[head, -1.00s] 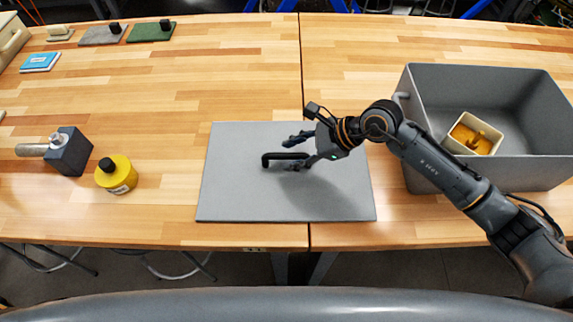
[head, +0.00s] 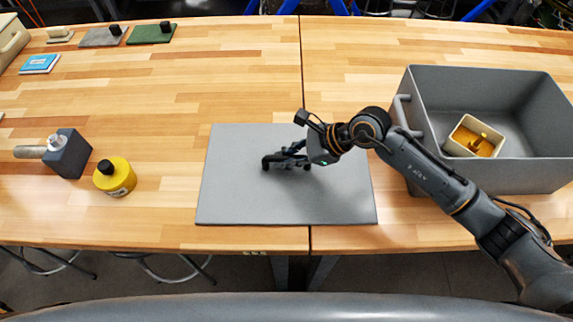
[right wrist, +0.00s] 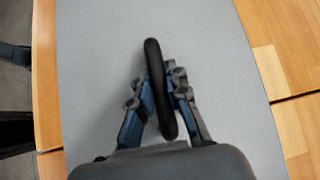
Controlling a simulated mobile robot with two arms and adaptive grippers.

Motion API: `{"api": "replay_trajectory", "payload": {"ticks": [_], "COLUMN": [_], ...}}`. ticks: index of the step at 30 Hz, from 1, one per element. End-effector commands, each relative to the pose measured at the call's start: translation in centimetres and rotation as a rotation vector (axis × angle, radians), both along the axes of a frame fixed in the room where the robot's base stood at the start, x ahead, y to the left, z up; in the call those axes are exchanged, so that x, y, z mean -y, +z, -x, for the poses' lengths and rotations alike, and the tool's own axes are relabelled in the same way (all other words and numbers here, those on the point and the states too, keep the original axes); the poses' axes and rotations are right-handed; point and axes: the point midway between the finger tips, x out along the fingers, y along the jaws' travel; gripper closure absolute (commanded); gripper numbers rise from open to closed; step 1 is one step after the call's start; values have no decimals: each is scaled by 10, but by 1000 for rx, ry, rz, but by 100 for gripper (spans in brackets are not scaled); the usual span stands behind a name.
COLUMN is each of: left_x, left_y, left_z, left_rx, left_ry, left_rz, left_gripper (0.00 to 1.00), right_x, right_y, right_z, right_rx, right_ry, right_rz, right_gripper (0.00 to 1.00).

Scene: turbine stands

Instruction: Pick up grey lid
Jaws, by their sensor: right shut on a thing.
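The grey lid (head: 245,205) is a flat rectangular plate lying on the wooden workbench across the seam of two tops, with a black bar handle (head: 267,162) at its middle. My right gripper (head: 287,160) comes in from the right over the lid and is shut on the handle. In the right wrist view the black handle (right wrist: 152,62) runs between the two fingers (right wrist: 158,95), with the grey plate (right wrist: 100,50) below it. The lid looks flat on the bench. My left gripper is not in view.
A grey open bin (head: 432,88) stands at the right, with a cream box (head: 455,148) holding a yellow-orange thing inside. At the left are a yellow bottle (head: 116,180) and a dark block-headed tool (head: 68,155). Small plates (head: 152,34) and a blue book (head: 40,64) lie further back.

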Motion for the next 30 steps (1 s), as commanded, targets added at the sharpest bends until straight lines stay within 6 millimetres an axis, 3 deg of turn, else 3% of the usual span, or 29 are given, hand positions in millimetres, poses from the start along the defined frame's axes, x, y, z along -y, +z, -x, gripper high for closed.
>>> {"api": "replay_trajectory", "payload": {"ticks": [7,19,30], "left_x": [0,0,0], "left_y": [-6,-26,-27], "left_z": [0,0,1], "left_rx": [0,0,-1], "left_ry": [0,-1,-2], "left_rz": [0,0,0], "left_gripper": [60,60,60], "right_x": [0,0,0], "right_y": [15,89,101], "right_z": [-1,-1,0], "right_rx": [6,6,1], "right_ry": [0,0,0], "right_rz": [-2,-2,-1], "right_gripper": [100,100,100]}}
